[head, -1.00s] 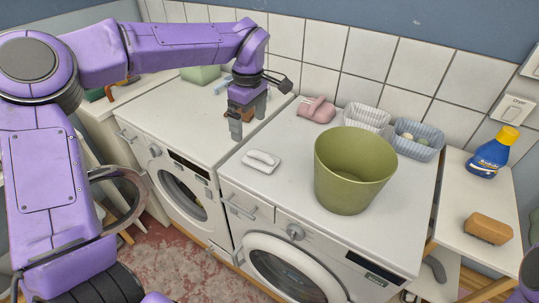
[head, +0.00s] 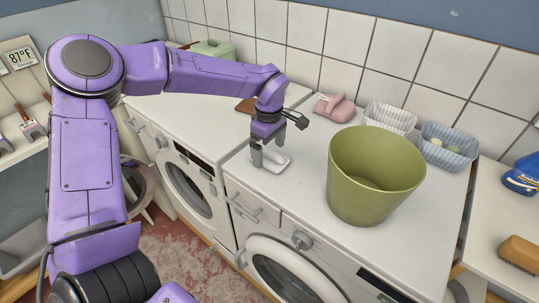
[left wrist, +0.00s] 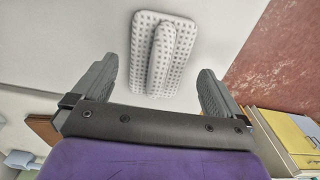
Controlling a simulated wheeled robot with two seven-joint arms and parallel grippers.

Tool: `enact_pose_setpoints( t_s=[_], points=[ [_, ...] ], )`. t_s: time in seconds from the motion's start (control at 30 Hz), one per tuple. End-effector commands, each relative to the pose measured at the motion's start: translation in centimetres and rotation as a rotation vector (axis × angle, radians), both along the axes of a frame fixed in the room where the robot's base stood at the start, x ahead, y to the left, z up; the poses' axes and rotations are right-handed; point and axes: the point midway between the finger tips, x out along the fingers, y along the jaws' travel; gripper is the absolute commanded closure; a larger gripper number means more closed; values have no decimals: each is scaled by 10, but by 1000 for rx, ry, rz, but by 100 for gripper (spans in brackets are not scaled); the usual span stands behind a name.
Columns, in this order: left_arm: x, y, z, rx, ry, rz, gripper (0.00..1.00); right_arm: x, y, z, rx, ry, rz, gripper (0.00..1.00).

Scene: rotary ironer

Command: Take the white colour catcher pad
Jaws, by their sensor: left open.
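The white colour catcher pad (head: 277,161) lies flat on top of the right-hand machine, near its left edge. In the left wrist view the pad (left wrist: 162,75) is dotted, with a raised ridge along its middle. My left gripper (head: 268,157) is open, pointing down at the pad, and hides part of it in the head view. In the left wrist view the pad is seen ahead, between the two spread fingers, with a gap on each side; the fingers do not visibly touch it. My right gripper is not in view.
A green bucket (head: 358,190) stands right of the pad. Behind are a pink object (head: 335,107) and two baskets (head: 390,117), (head: 449,146). A side shelf at right holds a blue bottle (head: 523,175) and a brown block (head: 520,253). The machine top around the pad is clear.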

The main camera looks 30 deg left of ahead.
Motion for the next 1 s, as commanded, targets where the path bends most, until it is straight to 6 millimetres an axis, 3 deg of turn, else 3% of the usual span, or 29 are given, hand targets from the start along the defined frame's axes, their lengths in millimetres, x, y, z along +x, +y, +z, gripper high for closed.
enact_pose_setpoints(
  t_s=[0.13, 0.37, 0.5, 0.53, 0.83, 1.0],
  points=[
    [0, 0, -16, 1, 0, -1, 0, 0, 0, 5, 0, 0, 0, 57],
    [1, 0, -19, 0, -1, 0, 3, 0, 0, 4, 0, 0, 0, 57],
    [1, 0, -18, 1, -2, 0, 49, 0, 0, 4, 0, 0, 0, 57],
    [1, 0, -18, 1, -2, 0, 56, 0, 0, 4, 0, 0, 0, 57],
    [1, 0, -15, 1, -4, 0, 56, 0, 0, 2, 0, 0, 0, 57],
    [2, 0, 18, 0, -8, 2, 56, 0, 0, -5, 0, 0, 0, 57]
  ],
)
